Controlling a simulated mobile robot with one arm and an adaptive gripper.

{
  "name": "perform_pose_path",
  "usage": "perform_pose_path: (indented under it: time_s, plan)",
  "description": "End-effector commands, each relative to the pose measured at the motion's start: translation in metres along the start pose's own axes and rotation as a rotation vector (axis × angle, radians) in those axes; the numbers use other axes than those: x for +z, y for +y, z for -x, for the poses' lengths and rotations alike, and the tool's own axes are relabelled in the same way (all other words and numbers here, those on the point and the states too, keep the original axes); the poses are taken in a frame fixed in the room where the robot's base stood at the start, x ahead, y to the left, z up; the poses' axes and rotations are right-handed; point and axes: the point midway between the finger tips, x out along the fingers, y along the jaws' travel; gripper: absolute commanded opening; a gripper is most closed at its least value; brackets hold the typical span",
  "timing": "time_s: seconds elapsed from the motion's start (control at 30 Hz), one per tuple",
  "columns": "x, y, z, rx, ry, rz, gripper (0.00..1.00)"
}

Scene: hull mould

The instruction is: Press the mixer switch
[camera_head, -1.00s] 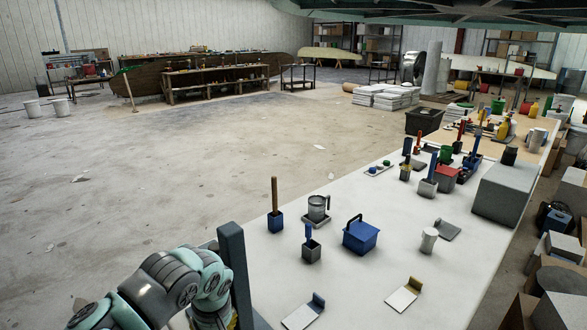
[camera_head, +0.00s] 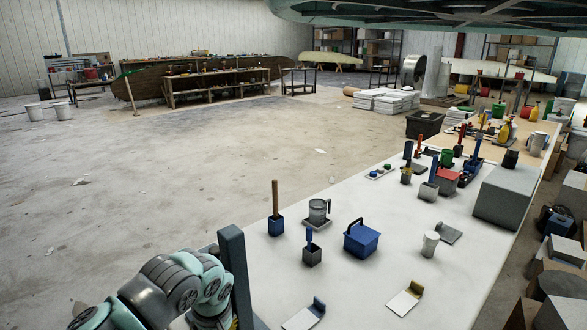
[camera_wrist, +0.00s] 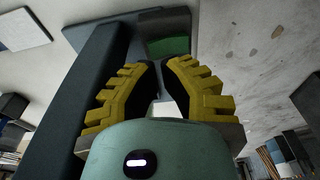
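No part is clearly recognisable as the mixer switch. A green block (camera_wrist: 168,47) on a grey plate lies just beyond my fingertips in the wrist view, and I cannot tell whether it is the switch. My gripper (camera_wrist: 160,64) has yellow fingers with dark pads. The tips are close together with nothing visible between them. A tall dark post (camera_wrist: 95,85) runs beside the left finger. In the head view the same kind of post (camera_head: 235,275) stands at the near left end of the white table (camera_head: 350,290), and my arm is beside it. My fingertips are hidden there.
A white pad (camera_head: 378,173) with small coloured knobs lies farther back. The floor at left is open.

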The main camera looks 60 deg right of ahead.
Motion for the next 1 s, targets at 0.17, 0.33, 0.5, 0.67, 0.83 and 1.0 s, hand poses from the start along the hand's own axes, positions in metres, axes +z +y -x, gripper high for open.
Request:
perform_pose_path:
  time_s: [0.17, 0.33, 0.5, 0.67, 0.83, 1.0]
  plan:
    - [0.0000, -0.0003, -0.0024, 0.000, 0.000, 0.001, 0.00]
    - [0.0003, -0.0003, -0.0040, 0.000, 0.000, 0.002, 0.00]
    - [0.0006, -0.0003, -0.0056, 0.000, 0.000, 0.002, 0.00]
    - [0.0008, -0.0003, -0.0070, 0.000, 0.000, 0.002, 0.00]
    - [0.0010, -0.0003, -0.0086, 0.000, 0.000, 0.002, 0.00]
    - [0.0012, -0.0004, -0.0103, 0.000, 0.000, 0.002, 0.00]
